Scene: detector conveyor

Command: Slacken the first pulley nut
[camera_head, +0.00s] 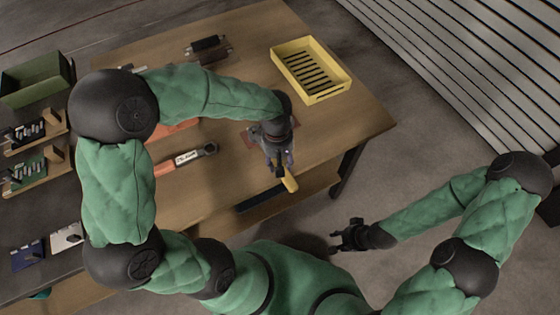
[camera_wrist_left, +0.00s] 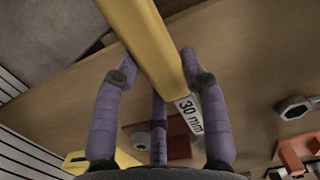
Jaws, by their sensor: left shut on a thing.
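My left gripper (camera_head: 280,165) is shut on a yellow-handled tool (camera_head: 290,184) above the front right part of the wooden table. In the left wrist view its purple fingers (camera_wrist_left: 160,85) close around the yellow handle (camera_wrist_left: 147,40), beside a white "30 mm" label (camera_wrist_left: 188,115). The tool's working end is hidden. My right gripper (camera_head: 343,236) is open and empty over the floor, away from the table.
An orange wrench (camera_head: 185,160) lies on the table, left of my left gripper. A yellow slotted tray (camera_head: 310,70) stands at the back right. Racks and a green bin (camera_head: 36,80) stand at left.

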